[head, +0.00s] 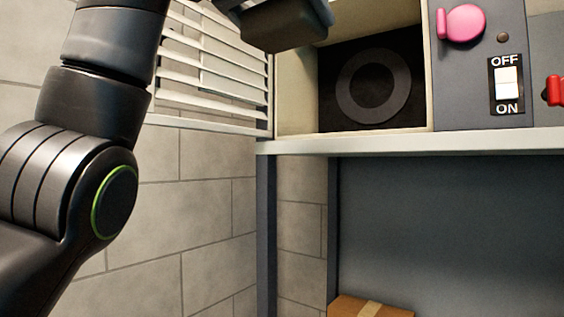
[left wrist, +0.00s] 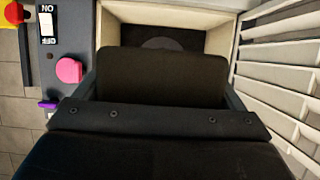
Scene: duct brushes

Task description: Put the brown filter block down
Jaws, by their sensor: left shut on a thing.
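The brown filter block (left wrist: 160,75) is dark and flat-faced. In the left wrist view it sits between the two fingers of my left gripper (left wrist: 162,88), which is shut on it. In the head view the block (head: 287,26) is at the top edge, in front of the upper left of an open square housing (head: 298,105). The block appears held up in the air, outside the housing. Most of my left gripper is cut off by the top of the head view. My right gripper is in neither view.
The housing holds a dark ring (head: 373,86) at its back. White slats (head: 215,75) stand left of it. To its right a grey panel carries a pink knob (head: 465,22) and an OFF/ON switch (head: 508,84). A shelf edge (head: 400,143) runs below; a cardboard box (head: 370,306) lies underneath.

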